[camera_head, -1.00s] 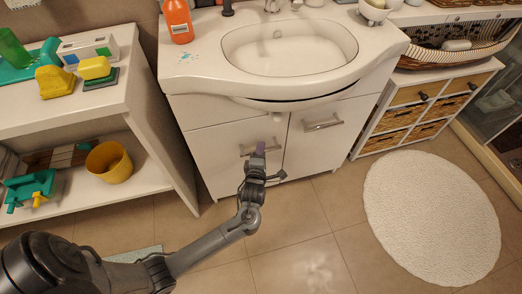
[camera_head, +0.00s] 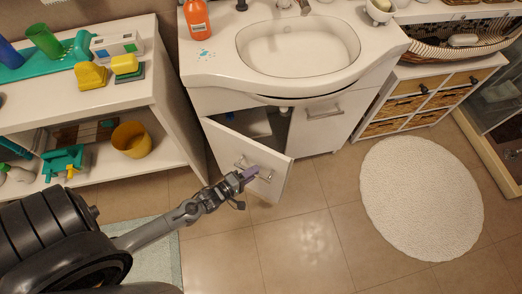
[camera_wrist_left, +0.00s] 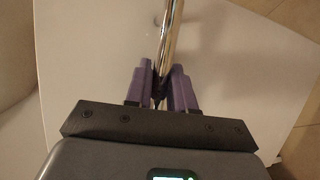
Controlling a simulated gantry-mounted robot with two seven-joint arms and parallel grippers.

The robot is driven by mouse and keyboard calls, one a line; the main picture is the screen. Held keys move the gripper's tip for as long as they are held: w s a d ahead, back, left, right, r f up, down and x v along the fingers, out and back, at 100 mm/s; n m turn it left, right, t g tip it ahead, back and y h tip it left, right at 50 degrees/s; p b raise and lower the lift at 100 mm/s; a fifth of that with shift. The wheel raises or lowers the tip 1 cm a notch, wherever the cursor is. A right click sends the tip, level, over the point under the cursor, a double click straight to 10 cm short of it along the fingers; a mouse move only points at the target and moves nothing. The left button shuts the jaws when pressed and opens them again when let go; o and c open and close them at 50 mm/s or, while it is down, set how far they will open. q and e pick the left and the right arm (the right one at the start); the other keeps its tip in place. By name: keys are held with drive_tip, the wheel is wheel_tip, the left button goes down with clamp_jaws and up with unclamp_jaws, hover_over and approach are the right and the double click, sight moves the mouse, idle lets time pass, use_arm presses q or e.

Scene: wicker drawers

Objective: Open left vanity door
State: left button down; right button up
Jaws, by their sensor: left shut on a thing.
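The left vanity door (camera_head: 236,152) stands partly open in the head view, swung out from its left edge. The dark cabinet inside shows above it, with a pale thing (camera_head: 255,124) in there. My left gripper (camera_head: 247,174) is at the door's bar handle (camera_head: 265,177). In the left wrist view the purple fingers (camera_wrist_left: 160,88) are shut on the chrome handle (camera_wrist_left: 169,45), one on each side, in front of the white door (camera_wrist_left: 90,50). The right vanity door (camera_head: 318,128) is closed. My right gripper is not in view.
A white shelf (camera_head: 178,125) with toys and a yellow cup (camera_head: 131,139) stands left of the vanity. A wicker drawer unit (camera_head: 425,100) and a round white rug (camera_head: 420,200) are to the right. The tiled floor before the door is clear.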

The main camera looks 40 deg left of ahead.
use_arm(q)
drive_tip(key=s+a+m+g+h, duration=0.3)
drive_tip(key=s+a+m+h, duration=0.1)
drive_tip(key=s, duration=0.5)
drive_tip(key=s+a+m+g+h, duration=0.4)
drive_tip(key=s+m+h, duration=0.2)
drive_tip(key=s, duration=0.4)
drive_tip(key=shift+s+g+h+p, duration=0.2)
drive_tip(key=shift+g+h+p, duration=0.15)
drive_tip(key=shift+h, duration=0.35)
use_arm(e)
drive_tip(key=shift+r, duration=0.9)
use_arm(q)
drive_tip(key=c, duration=1.1)
unclamp_jaws()
drive_tip(key=shift+w, duration=0.1)
drive_tip(key=shift+o, duration=0.2)
drive_tip(key=shift+a, duration=0.1)
drive_tip(key=v, duration=1)
drive_tip(key=shift+s+a, duration=0.25)
drive_tip(key=shift+a, duration=0.05)
